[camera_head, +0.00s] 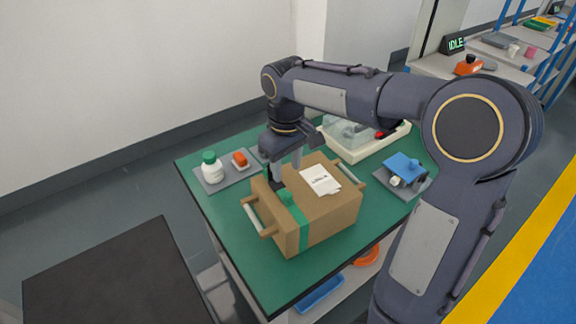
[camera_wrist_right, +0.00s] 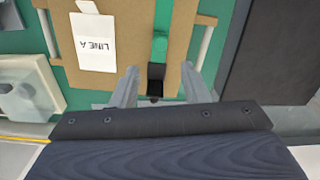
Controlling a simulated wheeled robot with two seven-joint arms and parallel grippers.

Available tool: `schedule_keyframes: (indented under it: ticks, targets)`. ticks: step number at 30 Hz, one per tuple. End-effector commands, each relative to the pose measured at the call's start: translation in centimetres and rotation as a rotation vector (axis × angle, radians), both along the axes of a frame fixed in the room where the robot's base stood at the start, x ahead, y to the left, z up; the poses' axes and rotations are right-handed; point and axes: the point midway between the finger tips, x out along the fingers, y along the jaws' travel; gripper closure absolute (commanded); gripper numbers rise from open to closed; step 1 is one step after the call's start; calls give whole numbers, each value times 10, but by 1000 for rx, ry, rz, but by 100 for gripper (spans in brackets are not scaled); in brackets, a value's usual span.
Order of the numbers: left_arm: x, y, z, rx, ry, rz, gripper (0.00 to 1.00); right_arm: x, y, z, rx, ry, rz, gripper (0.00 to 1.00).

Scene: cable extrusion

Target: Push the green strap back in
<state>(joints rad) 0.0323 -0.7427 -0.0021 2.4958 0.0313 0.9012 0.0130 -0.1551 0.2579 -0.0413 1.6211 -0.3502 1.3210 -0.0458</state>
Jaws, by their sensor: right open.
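A brown box (camera_head: 325,215) stands on the green-topped table. The green strap (camera_head: 289,217) runs over the box top and down its near side; a raised green piece sits on it. In the right wrist view the strap (camera_wrist_right: 160,22) leads to a dark slot or block (camera_wrist_right: 156,80) between my fingers. Whether the fingertips touch the box is unclear. My left gripper is out of view.
A white label (camera_head: 320,180) lies on the box top. Light bar handles (camera_head: 253,216) stick out at its ends. A grey tray (camera_head: 227,178) with a green-capped white bottle (camera_head: 211,167) stands left; a cream bin (camera_head: 357,147) and a blue object (camera_head: 404,165) stand right.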

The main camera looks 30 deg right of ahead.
Motion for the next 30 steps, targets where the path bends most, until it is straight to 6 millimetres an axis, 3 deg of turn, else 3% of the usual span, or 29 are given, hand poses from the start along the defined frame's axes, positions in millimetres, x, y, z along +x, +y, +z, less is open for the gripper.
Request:
schedule_keyframes:
  ticks: [1,6,11,22,30]
  targets:
    - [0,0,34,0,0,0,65,-2,-2,17,8,10,-4,59]
    - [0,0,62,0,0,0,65,-5,-4,9,33,13,-9,59]
    - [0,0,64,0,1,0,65,-6,-4,-5,40,13,-11,59]
    - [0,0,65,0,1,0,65,-6,-2,-62,39,13,-12,59]
    - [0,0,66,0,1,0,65,-6,-1,-77,40,9,-11,59]
